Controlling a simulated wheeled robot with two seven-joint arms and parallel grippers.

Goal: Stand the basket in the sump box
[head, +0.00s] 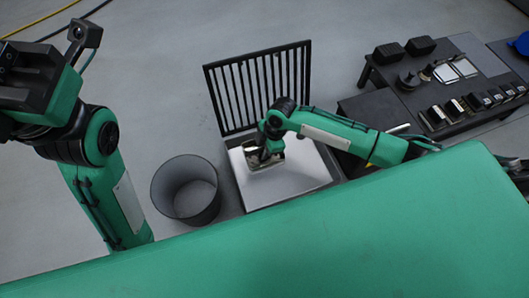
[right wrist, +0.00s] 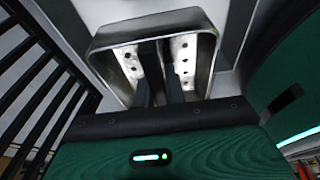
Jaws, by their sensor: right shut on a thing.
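The basket (right wrist: 207,62) is a small metal container with a rounded rim and perforated plates inside. My right gripper (right wrist: 160,80) is shut on it, with its dark fingers reaching in past the rim. In the head view the basket (head: 267,165) shows partly under my right gripper (head: 266,153), over the pale floor of a dark-edged box (head: 305,180), which looks like the sump box. I cannot tell whether the basket touches that floor. My left gripper (head: 35,85) is at the upper left, away from the box, and its jaws are not clear.
A black slatted rack (head: 228,95) stands along the back of the box. A round grey bin (head: 187,190) stands left of it. A dark bench (head: 455,75) with blocks and small parts is at the right. My green body covers the front.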

